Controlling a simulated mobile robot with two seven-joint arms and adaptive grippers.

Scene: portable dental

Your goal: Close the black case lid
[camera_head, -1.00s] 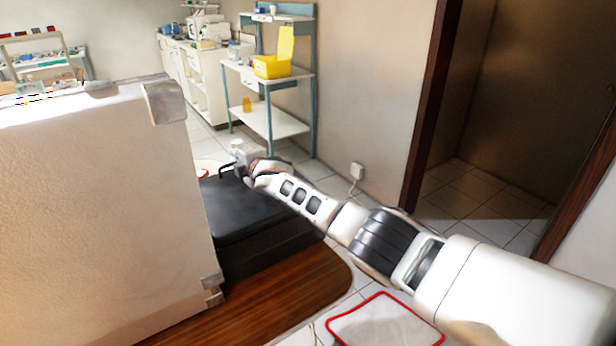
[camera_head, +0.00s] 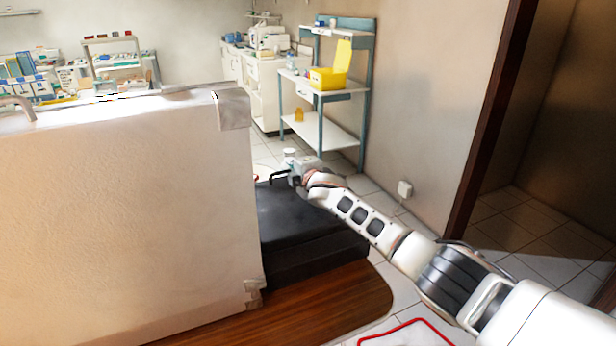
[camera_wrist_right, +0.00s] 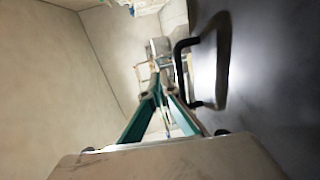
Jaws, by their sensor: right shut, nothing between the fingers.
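The black case (camera_head: 310,215) sits low on the floor area behind a large cream panel. Its dark top looks flat and roughly level; the panel hides its left part, and I cannot tell whether the lid is fully down. My right gripper (camera_head: 296,167) is shut and empty at the far edge of the case, close to a thin black handle (camera_head: 274,178). In the right wrist view, the handle (camera_wrist_right: 224,60) stands out from a dark, smooth surface (camera_wrist_right: 275,80). Contact between gripper and handle cannot be told. My left gripper is out of view.
The cream panel (camera_head: 120,220) with metal corners fills the left front. Brown wood (camera_head: 340,300) lies below the case. A teal-framed shelf (camera_head: 322,115) with a yellow box (camera_head: 328,79) stands behind. A red-edged mat (camera_head: 410,338) lies at the front; a doorway opens right.

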